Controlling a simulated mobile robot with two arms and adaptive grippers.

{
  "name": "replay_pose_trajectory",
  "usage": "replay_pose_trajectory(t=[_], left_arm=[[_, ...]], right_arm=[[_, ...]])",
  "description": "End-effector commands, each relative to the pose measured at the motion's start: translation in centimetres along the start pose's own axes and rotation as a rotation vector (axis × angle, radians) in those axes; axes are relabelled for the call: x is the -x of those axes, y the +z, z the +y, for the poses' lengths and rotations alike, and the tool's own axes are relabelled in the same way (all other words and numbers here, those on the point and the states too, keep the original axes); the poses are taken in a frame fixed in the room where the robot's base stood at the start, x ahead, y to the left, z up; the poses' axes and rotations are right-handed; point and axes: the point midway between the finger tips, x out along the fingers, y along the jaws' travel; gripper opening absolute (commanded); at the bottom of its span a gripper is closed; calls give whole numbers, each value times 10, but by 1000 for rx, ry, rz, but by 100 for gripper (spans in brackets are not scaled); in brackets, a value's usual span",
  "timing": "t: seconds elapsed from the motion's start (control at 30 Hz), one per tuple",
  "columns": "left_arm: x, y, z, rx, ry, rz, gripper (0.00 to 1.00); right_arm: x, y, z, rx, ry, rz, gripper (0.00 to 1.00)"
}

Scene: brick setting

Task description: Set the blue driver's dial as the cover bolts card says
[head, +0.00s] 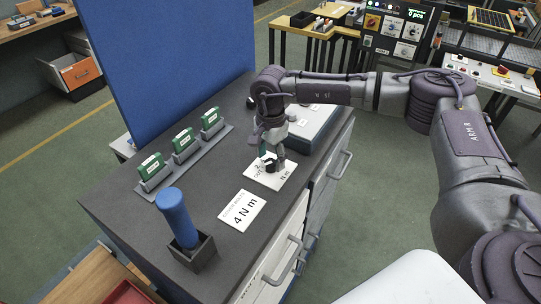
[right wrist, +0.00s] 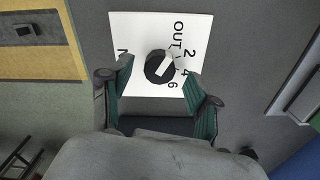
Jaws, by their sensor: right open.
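The blue driver (head: 174,212) stands upright, slightly tilted in view, in a dark square holder (head: 201,255) on the grey bench top. A white card (head: 242,212) reading "4 N m" in large print lies near it; its smaller line is hard to read. A white dial plate (head: 259,181) lies farther back. In the right wrist view the plate (right wrist: 137,28) shows "OUT", 2, 4 and 6 around a black knob (right wrist: 152,68) with a white mark; its setting is unclear. My right gripper (right wrist: 160,80) is open, its fingers on either side of the knob; contact is unclear.
Three green blocks (head: 184,141) stand in a grey rack at the bench's left edge, before a tall blue panel (head: 180,50). A grey box (head: 312,125) lies behind my right gripper. Drawers with handles (head: 283,262) line the bench front. Bench top between rack and card is clear.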

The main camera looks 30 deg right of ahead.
Motion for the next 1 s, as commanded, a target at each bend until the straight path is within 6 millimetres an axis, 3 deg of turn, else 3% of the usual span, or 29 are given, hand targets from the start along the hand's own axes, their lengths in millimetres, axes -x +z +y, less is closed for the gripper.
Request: replay_pose_trajectory(t=[0.13, 0.47, 0.83, 1.0], left_arm=[[5, -13, -2, -1, -2, 20, 40], [5, 4, 1, -1, 1, -6, 40], [5, 6, 1, -1, 2, -9, 40], [4, 5, 1, -1, 1, -8, 40]], right_arm=[[-12, 0, 0, 0, 0, 0, 61], [-16, 0, 0, 1, -1, 0, 61], [-16, 0, 0, 1, -1, 0, 1], [-16, 0, 0, -6, -1, 0, 1]])
